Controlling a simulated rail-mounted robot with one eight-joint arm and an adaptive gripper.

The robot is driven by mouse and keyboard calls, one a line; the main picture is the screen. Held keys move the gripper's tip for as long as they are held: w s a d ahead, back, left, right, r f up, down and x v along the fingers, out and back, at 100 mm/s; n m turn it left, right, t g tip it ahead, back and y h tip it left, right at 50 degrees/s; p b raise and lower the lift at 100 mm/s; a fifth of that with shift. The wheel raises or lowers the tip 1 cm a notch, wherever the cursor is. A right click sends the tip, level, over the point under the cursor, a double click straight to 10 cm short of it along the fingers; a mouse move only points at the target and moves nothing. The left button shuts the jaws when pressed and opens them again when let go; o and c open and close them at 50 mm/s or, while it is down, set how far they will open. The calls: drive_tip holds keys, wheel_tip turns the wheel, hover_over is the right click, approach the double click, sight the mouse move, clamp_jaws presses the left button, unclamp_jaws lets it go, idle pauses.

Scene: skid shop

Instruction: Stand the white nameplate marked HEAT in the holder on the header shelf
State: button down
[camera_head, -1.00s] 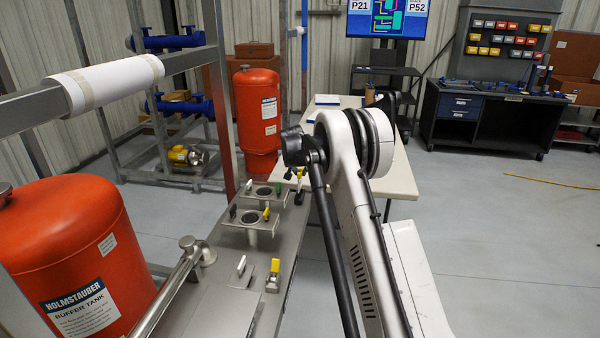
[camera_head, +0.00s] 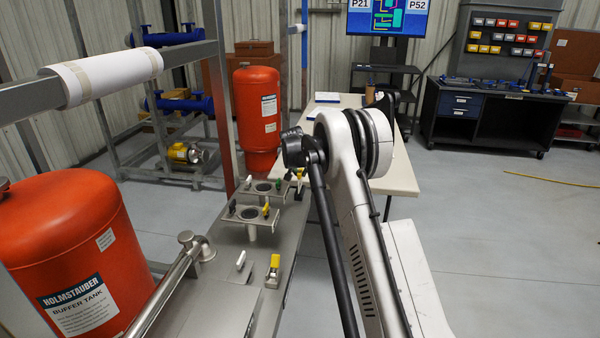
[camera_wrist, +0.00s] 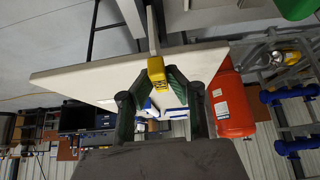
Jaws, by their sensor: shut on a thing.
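In the wrist view, which looks upside down, my gripper (camera_wrist: 155,80) has its dark green fingers closed around a small yellow piece (camera_wrist: 157,72). A thin grey bar (camera_wrist: 152,30) extends from the yellow piece toward the top of that view. I cannot tell whether these belong to the nameplate; no HEAT lettering is readable. In the head view my arm hides most of the gripper, with a bit of yellow showing beside the elbow. I cannot identify the header shelf or its holder for certain.
A metal skid (camera_head: 225,240) carries ring fittings and coloured handles. A pale table (camera_head: 395,170) stands behind my arm. Open grey floor (camera_head: 500,250) lies right.

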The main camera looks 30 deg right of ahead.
drive_tip(key=shift+f, duration=0.2)
idle(0.5)
drive_tip(key=shift+f+b, duration=0.35)
drive_tip(key=shift+b, duration=0.05)
drive_tip(key=shift+f+b, duration=0.5)
idle(0.4)
drive_tip(key=c, duration=1.6)
unclamp_jaws()
drive_tip(key=shift+c, duration=0.8)
drive_tip(key=shift+r, duration=0.1)
drive_tip(key=shift+r+p, duration=1.45)
drive_tip(key=shift+r, duration=2.45)
